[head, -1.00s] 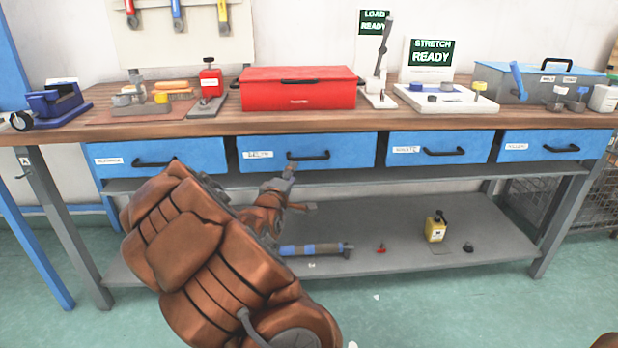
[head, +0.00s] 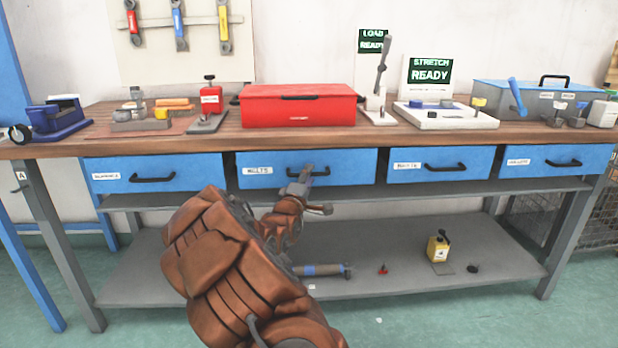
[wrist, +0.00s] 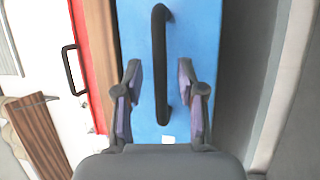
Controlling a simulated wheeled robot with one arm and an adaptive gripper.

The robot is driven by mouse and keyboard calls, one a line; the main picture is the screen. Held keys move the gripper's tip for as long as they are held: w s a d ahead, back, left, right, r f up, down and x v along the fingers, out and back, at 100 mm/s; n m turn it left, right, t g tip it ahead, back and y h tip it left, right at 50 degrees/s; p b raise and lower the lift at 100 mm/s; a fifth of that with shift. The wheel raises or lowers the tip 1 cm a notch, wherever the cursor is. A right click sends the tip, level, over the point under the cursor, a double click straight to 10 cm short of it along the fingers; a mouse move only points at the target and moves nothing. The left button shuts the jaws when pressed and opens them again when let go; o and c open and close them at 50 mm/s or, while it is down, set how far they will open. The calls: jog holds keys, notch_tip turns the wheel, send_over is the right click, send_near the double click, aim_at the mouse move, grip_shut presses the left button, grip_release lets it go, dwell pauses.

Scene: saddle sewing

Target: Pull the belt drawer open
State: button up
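The belt drawer (head: 345,164) is the blue drawer labelled "BELTS" under the bench top. Its front looks flush with its neighbours, so it appears shut. Its black bar handle (head: 322,173) is partly covered by my gripper (head: 303,175) in the head view. In the wrist view the handle (wrist: 160,60) runs up the picture against the blue drawer front (wrist: 200,25). My gripper (wrist: 159,70) is open there, one finger on each side of the handle, with visible gaps. I cannot tell how deep the fingertips reach around it.
Blue drawers flank it on the left (head: 195,168) and right (head: 475,158). A red box (head: 300,107) sits on the bench top (head: 240,136) above. Below is a grey shelf (head: 400,270) with a yellow bottle (head: 438,248) and a cylindrical tool (head: 325,270).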

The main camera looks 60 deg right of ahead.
jog(key=shift+w+d+r, duration=0.1)
jog(key=shift+w+d, duration=0.05)
jog(key=shift+d, duration=0.45)
grip_shut()
dwell(0.4)
